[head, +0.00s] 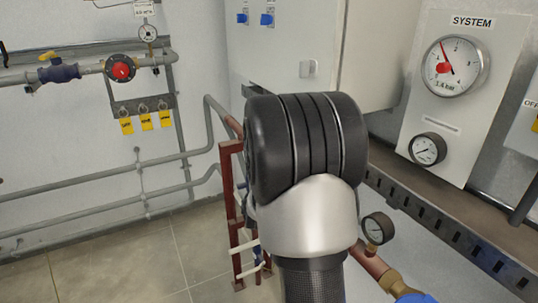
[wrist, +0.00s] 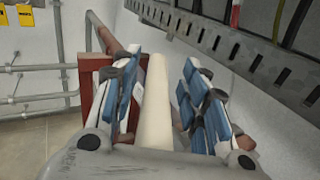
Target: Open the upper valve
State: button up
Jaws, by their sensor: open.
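In the wrist view my gripper (wrist: 162,78) is open, its two blue-padded fingers apart. A cream cylindrical bar or pipe (wrist: 155,105) shows in the gap between the fingers; I cannot tell if they touch it. In the head view my own arm hides the gripper. No valve is labelled as upper. A valve with a yellow handle (head: 56,57) sits on the wall pipe at the upper left, far from my arm. A blue part, perhaps a valve handle (head: 416,298), shows at the bottom right edge beside a brass fitting.
A red frame (head: 233,210) stands behind my arm, also in the wrist view (wrist: 90,80). A small gauge (head: 378,228) sits on a copper-coloured pipe at right. A perforated metal tray (head: 440,225) runs along the right wall. Grey pipes (head: 100,170) line the left wall. The tiled floor is clear at lower left.

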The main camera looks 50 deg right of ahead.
jog(key=v, duration=0.7)
jog(key=shift+s+a, duration=0.2)
